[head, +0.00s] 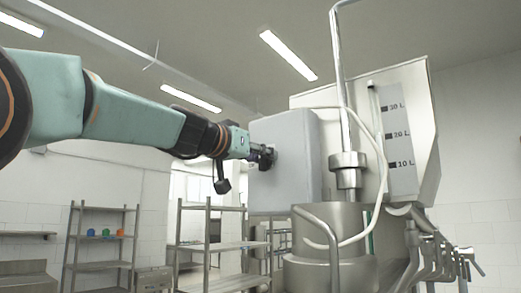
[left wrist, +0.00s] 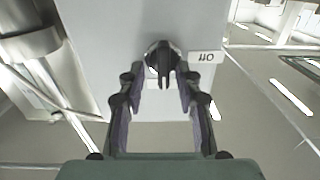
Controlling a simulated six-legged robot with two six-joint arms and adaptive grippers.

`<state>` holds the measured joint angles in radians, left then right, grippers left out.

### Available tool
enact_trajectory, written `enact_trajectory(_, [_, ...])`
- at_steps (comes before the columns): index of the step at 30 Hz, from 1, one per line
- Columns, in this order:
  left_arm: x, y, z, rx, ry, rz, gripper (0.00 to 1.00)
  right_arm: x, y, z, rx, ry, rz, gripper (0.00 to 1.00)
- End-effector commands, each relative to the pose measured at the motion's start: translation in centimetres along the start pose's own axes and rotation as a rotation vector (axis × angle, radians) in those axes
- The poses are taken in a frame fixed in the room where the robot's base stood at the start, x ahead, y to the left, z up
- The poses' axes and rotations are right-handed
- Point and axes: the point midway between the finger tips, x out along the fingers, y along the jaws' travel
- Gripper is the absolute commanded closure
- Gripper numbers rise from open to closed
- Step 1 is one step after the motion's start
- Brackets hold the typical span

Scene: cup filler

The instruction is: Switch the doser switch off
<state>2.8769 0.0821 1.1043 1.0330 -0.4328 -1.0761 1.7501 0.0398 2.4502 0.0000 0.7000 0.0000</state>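The doser switch is a black rotary knob (left wrist: 162,58) on the face of a grey box (head: 285,160). A white label (left wrist: 206,57) beside it appears upside down in the left wrist view and seems to read "Off". The knob's handle points down in that view. My left gripper (head: 264,157) is at the left face of the box. In the left wrist view its two fingers (left wrist: 164,82) are spread apart, with the knob between or just beyond their tips. I cannot tell whether they touch it. My right gripper is out of view.
A steel hopper with a litre scale (head: 397,135) stands to the right of the box. A thin pipe (head: 341,75) and a pale hose (head: 384,160) run beside it. Metal shelves (head: 210,230) stand behind at the lower left.

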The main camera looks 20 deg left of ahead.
Motion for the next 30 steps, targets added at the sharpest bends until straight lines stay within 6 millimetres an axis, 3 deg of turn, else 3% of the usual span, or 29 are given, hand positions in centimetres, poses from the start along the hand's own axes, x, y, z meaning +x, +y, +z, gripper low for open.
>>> enact_trajectory(8, [0.16, -0.05, 0.03, -0.001, 0.001, 0.000, 0.66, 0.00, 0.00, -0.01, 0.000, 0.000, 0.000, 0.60])
enact_trajectory(21, [0.19, 0.00, 0.09, -0.001, 0.000, 0.001, 1.00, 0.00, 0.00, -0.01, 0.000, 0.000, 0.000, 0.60])
enact_trajectory(30, [0.23, -0.01, 0.26, -0.003, -0.004, 0.001, 1.00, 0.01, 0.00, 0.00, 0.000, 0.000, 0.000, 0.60])
